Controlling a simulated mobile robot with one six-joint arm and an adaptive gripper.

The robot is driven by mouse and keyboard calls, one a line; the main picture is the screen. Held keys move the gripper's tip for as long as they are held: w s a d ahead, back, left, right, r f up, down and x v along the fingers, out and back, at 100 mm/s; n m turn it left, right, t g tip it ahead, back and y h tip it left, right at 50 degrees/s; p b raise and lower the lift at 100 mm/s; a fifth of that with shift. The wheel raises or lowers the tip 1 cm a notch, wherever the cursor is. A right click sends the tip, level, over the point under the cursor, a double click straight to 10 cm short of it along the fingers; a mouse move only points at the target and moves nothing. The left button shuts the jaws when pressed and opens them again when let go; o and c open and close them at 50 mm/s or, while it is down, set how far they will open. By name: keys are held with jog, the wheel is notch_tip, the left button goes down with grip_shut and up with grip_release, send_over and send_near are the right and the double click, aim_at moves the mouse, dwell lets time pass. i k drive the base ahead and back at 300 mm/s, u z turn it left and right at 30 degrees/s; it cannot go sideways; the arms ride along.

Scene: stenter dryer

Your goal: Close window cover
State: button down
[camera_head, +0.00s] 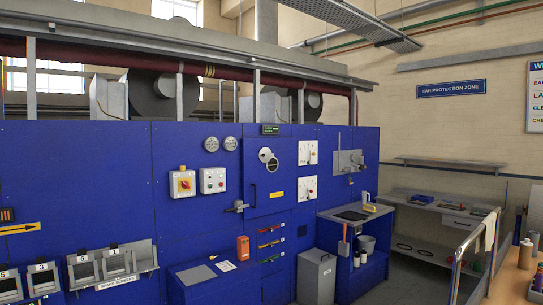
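A blue door panel (263,200) stands in the middle of the machine front. High on it is a small round window fitting (265,154) with a pale disc. A darker round piece (273,164), which looks like the window cover, sits just below and to the right, partly overlapping it. The fitting is small here, so I cannot tell exactly how much of the window is covered. My gripper is not in view.
A latch handle (237,207) sticks out left of the door. A blue cabinet (214,283) and a grey bin (317,276) stand in front of the machine. A railing (466,262) is at the right. Grey floor (408,275) shows between bin and railing.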

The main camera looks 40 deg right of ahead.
aim_at(266, 154)
jog(key=z, duration=0.45)
jog(key=i, duration=0.6)
jog(key=z, duration=0.85)
jog(key=i, duration=1.95)
jog(key=u, duration=0.7)
jog(key=i, duration=1.05)
jog(key=u, duration=0.55)
